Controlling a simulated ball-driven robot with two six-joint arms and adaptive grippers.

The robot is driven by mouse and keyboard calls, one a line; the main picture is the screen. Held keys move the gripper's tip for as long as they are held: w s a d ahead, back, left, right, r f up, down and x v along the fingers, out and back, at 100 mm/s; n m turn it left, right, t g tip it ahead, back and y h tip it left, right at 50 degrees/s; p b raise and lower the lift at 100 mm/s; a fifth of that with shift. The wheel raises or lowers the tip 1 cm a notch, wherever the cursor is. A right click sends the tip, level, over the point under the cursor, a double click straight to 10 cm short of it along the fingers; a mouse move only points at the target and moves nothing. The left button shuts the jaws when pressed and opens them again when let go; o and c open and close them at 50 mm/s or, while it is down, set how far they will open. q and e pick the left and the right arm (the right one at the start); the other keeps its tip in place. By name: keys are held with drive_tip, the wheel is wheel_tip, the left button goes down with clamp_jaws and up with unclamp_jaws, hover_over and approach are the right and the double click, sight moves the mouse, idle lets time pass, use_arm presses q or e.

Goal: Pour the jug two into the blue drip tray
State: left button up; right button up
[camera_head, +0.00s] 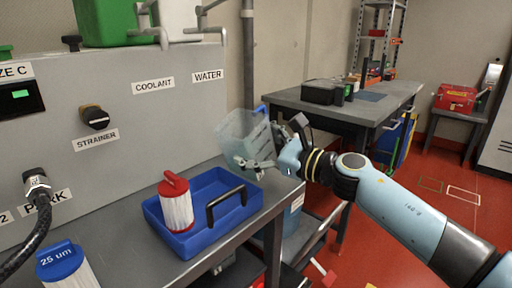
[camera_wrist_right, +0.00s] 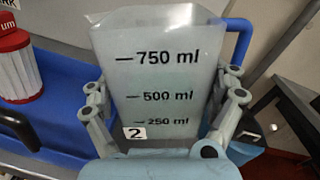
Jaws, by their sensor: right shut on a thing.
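The jug two (camera_head: 240,133) is a clear jug, held tilted to the left in the head view, above the right back end of the blue drip tray (camera_head: 183,247). In the right wrist view the jug (camera_wrist_right: 157,75) shows millilitre marks and a "2" label. Its contents cannot be made out. My right gripper (camera_head: 262,163) is shut on the jug; its fingers (camera_wrist_right: 163,105) press both sides. The tray stands on the grey bench and holds a red-capped white filter (camera_head: 176,206) on its left. My left gripper is out of view.
A black handle (camera_head: 226,198) rises over the tray. A blue-capped filter (camera_head: 62,262) stands front left on the bench. A grey panel (camera_head: 140,120) with COOLANT, WATER and STRAINER labels stands behind. A second bench (camera_head: 340,110) is at the back right.

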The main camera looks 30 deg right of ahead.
drive_tip(key=shift+n+b, duration=0.35)
drive_tip(key=shift+n, duration=0.15)
idle(0.7)
drive_tip(key=shift+r+n, duration=0.2)
drive_tip(key=shift+n, duration=0.1)
drive_tip(key=shift+w+d+r+n, duration=0.1)
drive_tip(key=shift+r+n, duration=0.25)
drive_tip(key=shift+n, duration=0.05)
drive_tip(key=shift+r+n, duration=0.15)
drive_tip(key=shift+n, duration=0.15)
idle(0.6)
drive_tip(key=shift+d+r+n+b, duration=0.1)
drive_tip(key=shift+r+n+b, duration=0.2)
drive_tip(key=shift+r+n, duration=0.25)
idle(0.9)
